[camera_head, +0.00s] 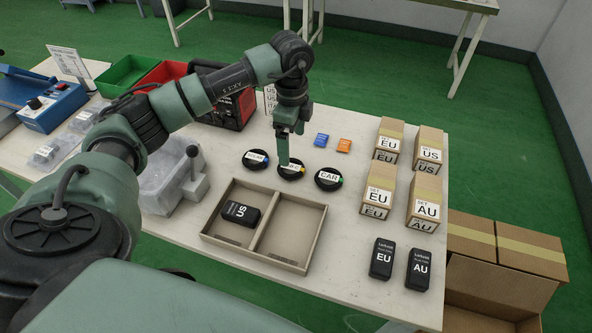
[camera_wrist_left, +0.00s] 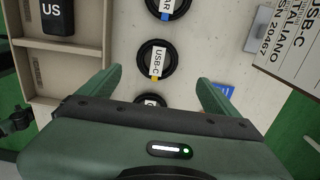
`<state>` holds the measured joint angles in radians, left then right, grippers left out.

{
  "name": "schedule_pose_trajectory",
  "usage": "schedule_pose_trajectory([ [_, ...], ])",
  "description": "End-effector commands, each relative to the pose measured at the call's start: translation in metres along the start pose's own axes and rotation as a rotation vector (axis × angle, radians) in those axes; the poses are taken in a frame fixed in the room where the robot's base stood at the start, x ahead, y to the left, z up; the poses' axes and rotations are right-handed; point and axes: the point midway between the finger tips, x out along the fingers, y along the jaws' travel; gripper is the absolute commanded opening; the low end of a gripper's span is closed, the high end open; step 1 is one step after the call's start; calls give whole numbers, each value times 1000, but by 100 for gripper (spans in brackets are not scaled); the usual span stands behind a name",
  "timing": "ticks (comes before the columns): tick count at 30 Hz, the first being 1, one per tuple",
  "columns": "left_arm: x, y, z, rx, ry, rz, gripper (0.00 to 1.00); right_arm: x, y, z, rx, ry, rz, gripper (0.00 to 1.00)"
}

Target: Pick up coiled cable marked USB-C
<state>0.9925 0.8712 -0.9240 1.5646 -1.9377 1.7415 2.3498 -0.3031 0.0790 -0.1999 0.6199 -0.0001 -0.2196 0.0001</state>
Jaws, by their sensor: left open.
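The coiled black cable marked USB-C (camera_wrist_left: 155,62) lies on the table and has a yellow tag. In the head view it is the middle coil (camera_head: 291,171), partly hidden by my gripper. My left gripper (camera_head: 284,150) is above it, pointing down, open and empty. In the left wrist view the left gripper's fingers (camera_wrist_left: 158,88) are spread, with the USB-C coil just beyond the tips. Another coil (camera_head: 256,159) with a blue tag lies to the left. My right gripper is not in view.
A two-compartment tray (camera_head: 315,220) in front of the coils holds a black US adapter (camera_head: 241,213) in its left compartment.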

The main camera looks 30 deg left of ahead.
Motion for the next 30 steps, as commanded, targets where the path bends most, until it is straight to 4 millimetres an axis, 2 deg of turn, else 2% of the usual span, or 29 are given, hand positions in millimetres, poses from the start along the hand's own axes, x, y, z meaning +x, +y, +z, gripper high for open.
schedule_pose_trajectory([
  [2,9,0,0,-1,-1,0,92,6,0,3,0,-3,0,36],
  [11,38,3,0,0,0,3,92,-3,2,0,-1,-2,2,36],
  [18,74,8,-1,-2,0,2,92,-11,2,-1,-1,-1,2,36],
  [22,82,8,-1,0,1,0,92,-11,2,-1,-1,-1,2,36],
  [28,83,8,-1,0,2,-1,92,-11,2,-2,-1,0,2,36],
  [29,82,8,-1,0,2,-1,86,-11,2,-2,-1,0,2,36],
  [30,82,8,-1,0,1,-1,75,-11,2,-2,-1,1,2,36],
])
